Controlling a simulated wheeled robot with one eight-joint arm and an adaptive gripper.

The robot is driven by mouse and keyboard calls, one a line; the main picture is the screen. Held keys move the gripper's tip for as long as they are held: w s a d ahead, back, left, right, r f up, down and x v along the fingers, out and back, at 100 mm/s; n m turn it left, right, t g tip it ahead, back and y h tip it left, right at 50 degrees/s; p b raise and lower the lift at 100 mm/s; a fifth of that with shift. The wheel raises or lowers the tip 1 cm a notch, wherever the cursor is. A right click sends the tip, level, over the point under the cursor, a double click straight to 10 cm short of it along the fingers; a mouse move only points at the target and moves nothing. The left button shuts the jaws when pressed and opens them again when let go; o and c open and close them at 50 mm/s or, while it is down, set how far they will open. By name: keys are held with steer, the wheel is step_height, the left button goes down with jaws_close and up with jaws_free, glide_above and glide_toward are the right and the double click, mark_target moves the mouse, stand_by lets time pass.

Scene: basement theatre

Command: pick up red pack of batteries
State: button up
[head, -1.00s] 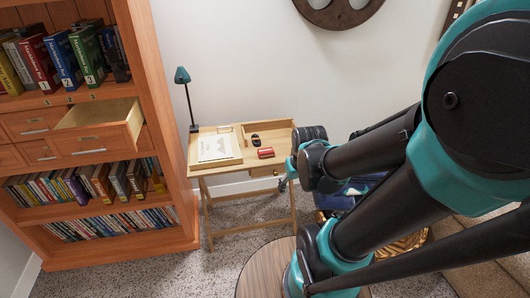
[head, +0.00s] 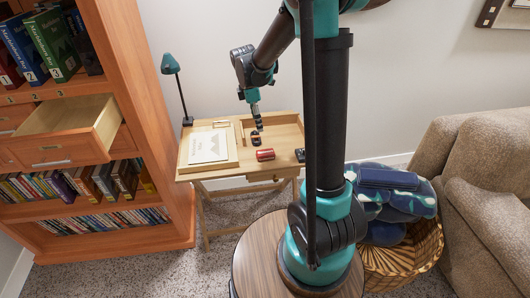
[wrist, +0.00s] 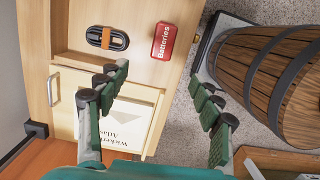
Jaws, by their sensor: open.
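The red pack of batteries (head: 265,155) lies on the light wooden desk (head: 224,172), near its front edge right of centre. In the wrist view the red pack (wrist: 163,41) shows its "Batteries" lettering and lies beyond the fingertips, roughly between them in line. My gripper (head: 256,120) is above the back part of the desk, pointing down, behind and slightly left of the pack. In the wrist view my gripper (wrist: 160,77) is open, with its segmented green fingers spread and nothing between them. It does not touch the pack.
A black bundled item with an orange band (wrist: 107,38) lies beside the pack. A papered board (head: 208,147) and a lamp (head: 172,72) occupy the desk's left. A small dark object (head: 299,155) is at its right corner. A bookcase (head: 165,190) with an open drawer (head: 75,122) stands left.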

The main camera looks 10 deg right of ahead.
glide_above(265, 152)
steer(key=a, duration=0.1)
steer(key=f, duration=1)
steer(key=shift+w+a+f, duration=0.15)
steer(key=shift+w+f, duration=0.05)
steer(key=shift+w, duration=0.1)
steer(key=shift+s+d+f, duration=0.1)
steer(key=shift+d+f, duration=0.15)
steer(key=shift+f, duration=0.7)
steer(key=shift+s+d+f, duration=0.1)
steer(key=shift+d+f, duration=0.1)
steer(key=shift+f, duration=0.75)
steer(key=shift+s+d+f, duration=0.1)
steer(key=shift+d+f, duration=0.15)
steer(key=shift+f, duration=0.7)
steer(key=shift+c, duration=0.5)
steer(key=c, duration=1.3)
